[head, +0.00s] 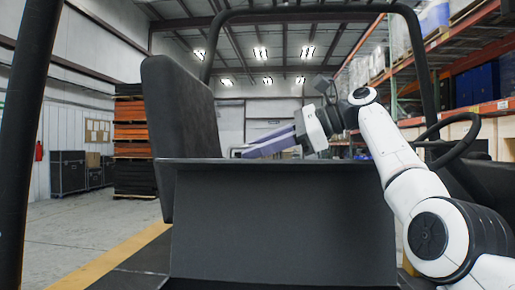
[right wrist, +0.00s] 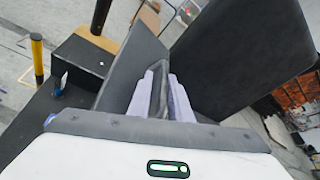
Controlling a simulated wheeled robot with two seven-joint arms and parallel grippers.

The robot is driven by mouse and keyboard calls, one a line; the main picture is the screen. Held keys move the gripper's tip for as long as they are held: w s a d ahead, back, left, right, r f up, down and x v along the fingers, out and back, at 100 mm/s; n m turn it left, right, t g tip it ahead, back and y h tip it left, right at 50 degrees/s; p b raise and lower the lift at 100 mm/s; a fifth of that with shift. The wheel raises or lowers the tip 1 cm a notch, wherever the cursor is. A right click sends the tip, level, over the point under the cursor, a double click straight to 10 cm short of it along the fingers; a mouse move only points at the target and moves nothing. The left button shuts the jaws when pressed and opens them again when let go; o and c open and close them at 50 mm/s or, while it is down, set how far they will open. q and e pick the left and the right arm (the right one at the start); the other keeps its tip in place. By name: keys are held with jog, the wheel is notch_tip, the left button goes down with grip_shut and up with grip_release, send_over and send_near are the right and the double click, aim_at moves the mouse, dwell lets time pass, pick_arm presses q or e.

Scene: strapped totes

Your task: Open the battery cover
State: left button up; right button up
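A dark grey panel (head: 280,225) of the seat base, seemingly the battery cover, fills the lower middle of the head view. Its top edge runs level below the black seat back (head: 178,110). My right gripper (head: 246,153) reaches in above and behind that edge, its purple fingers pointing left towards the seat back. In the right wrist view the fingers (right wrist: 161,76) straddle a narrow dark strip, with a grey panel (right wrist: 127,70) at left and the seat back (right wrist: 245,55) at right. I cannot tell whether the fingers press on the strip. My left gripper is out of view.
A black steering wheel (head: 450,140) and a roof post (head: 425,75) stand close to my right arm. Another dark post (head: 28,120) rises at left. Racks, orange stacked goods (head: 133,130) and black cases (head: 68,172) are farther off. The floor at left is clear.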

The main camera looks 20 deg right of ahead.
jog(key=shift+s, duration=0.1)
jog(key=v, duration=1)
jog(key=shift+d+r+b, duration=0.1)
jog(key=shift+b, duration=0.2)
